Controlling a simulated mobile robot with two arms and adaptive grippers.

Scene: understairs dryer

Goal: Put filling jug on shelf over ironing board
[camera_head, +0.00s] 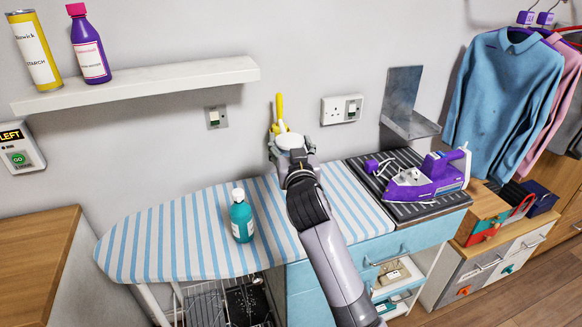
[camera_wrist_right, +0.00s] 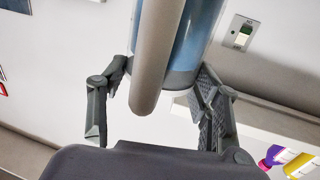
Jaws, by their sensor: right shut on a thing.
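My right gripper (camera_head: 292,160) is raised over the ironing board (camera_head: 160,240), in front of the wall. It is shut on the filling jug (camera_wrist_right: 182,50), which looks bluish and see-through with a grey bar-like handle in the right wrist view. The jug is between the fingers (camera_wrist_right: 158,112). In the head view the jug (camera_head: 290,140) is mostly hidden by the gripper; only a pale part shows. The white shelf (camera_head: 150,84) is on the wall to the left, above the board, and higher in the picture than the gripper. My left gripper is not in view.
A yellow starch can (camera_head: 35,50) and a purple bottle (camera_head: 89,45) stand on the shelf's left part; its right part is clear. A teal bottle (camera_head: 241,217) stands on the board. A yellow-and-white object (camera_head: 280,108) shows behind the gripper. A purple iron (camera_head: 425,180) rests at right.

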